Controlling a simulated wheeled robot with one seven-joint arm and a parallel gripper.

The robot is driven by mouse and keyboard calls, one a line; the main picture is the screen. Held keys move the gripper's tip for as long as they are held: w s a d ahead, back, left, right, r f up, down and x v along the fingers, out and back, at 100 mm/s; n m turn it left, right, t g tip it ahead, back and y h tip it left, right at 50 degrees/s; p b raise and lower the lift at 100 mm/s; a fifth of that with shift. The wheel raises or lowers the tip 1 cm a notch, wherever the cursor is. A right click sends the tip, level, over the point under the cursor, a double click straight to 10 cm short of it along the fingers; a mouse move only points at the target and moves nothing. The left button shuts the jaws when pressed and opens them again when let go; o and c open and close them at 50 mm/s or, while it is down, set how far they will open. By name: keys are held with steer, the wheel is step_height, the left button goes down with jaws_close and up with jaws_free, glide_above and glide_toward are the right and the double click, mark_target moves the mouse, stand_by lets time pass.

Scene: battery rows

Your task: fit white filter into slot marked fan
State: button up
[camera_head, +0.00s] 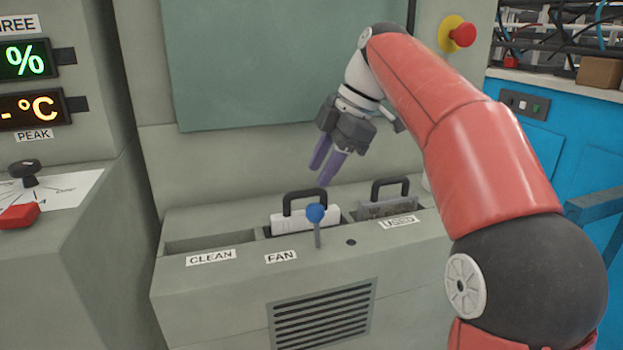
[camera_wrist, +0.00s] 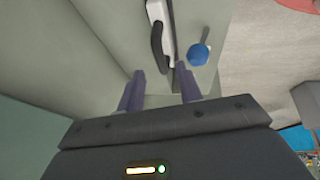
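The white filter (camera_head: 290,221) with a black loop handle stands in the slot behind the FAN label (camera_head: 280,257). Its white top shows above the slot; how deep it sits I cannot tell. It also shows in the wrist view (camera_wrist: 160,14). My gripper (camera_head: 326,164) is above and slightly behind the handle, fingers pointing down, apart from it. In the wrist view my gripper (camera_wrist: 160,88) has its two purple fingers spread with nothing between them. The blue-knobbed lever (camera_head: 315,213) stands in front of the fan slot and hides part of the filter's right side.
The CLEAN slot (camera_head: 208,242) at the left looks empty. A grey, dirty filter (camera_head: 388,207) with a black handle sits in the USED slot at the right. A green panel (camera_head: 290,60) rises behind. A red button (camera_head: 463,35) is at upper right.

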steer(key=p+v, duration=0.1)
steer(key=v, duration=0.4)
steer(key=shift+d+r, duration=0.1)
steer(key=shift+r, duration=0.15)
steer(key=s+d+f+m+t+h+p, duration=0.1)
steer(key=s+d+f+m, duration=0.3)
steer(key=s+f+m, duration=0.6)
steer(key=s+d+f+m+t+h+p, duration=0.1)
steer(key=s+d+f+m+t+h, duration=0.2)
steer(key=s+f+m, duration=0.8)
steer(key=shift+s+d+f+m+t+h, duration=0.35)
steer(key=shift+s+d+f+h, duration=0.2)
steer(key=shift+s+d, duration=0.7)
